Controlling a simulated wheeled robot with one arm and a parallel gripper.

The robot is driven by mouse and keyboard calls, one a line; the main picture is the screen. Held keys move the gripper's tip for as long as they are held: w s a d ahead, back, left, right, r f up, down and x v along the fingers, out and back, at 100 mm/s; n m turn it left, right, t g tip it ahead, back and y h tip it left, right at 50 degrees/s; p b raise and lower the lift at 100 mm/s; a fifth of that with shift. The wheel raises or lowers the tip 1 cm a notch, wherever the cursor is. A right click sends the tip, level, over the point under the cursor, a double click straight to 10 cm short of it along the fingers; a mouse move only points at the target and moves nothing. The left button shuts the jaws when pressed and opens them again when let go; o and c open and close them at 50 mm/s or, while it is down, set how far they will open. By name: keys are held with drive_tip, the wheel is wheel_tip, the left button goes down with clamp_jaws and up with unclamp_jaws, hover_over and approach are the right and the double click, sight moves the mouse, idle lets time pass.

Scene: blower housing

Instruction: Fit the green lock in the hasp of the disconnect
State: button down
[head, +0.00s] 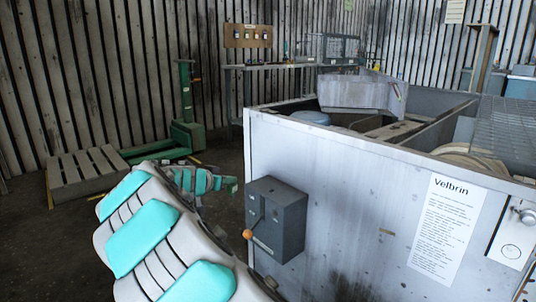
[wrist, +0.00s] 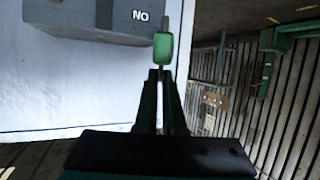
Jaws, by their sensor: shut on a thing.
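The disconnect (head: 277,220) is a grey box on the front panel of the housing, near its left edge, with an orange-knobbed lever (head: 248,234) at its left side. In the wrist view the disconnect (wrist: 105,18) fills the upper left, its lettering upside down. My gripper (wrist: 163,74) is shut on the green lock (wrist: 163,48), whose body sticks out past the fingertips. The lock's thin shackle points up the picture, just right of the disconnect's end. I cannot make out the hasp or whether the shackle touches it. In the head view the fingertips are not clear.
The pale housing (head: 350,190) carries a white Velbrin notice (head: 446,225). A green pallet truck (head: 187,115) and a wooden pallet (head: 88,172) stand at the back left. A workbench (head: 290,68) is behind. Open floor lies left of the housing.

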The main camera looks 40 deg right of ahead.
drive_tip(key=s+d+r+m+g+h, duration=0.1)
drive_tip(key=s+d+r+m+g, duration=0.1)
drive_tip(key=s+d+r+g, duration=0.3)
drive_tip(key=d+r+m, duration=0.2)
drive_tip(key=d+r, duration=0.1)
drive_tip(key=d, duration=0.4)
drive_tip(key=shift+a+f+b, duration=0.15)
drive_tip(key=shift+f+b, duration=0.6)
drive_tip(key=shift+f, duration=2.25)
drive_tip(key=shift+r+b, duration=0.1)
drive_tip(key=shift+b, duration=0.6)
drive_tip(key=shift+f+b, duration=0.25)
drive_tip(key=shift+b, duration=0.6)
drive_tip(key=shift+f+b, duration=1.25)
drive_tip(key=shift+b, duration=0.65)
drive_tip(key=c, duration=0.9)
unclamp_jaws()
drive_tip(key=shift+c, duration=0.2)
drive_tip(key=shift+a+r, duration=0.1)
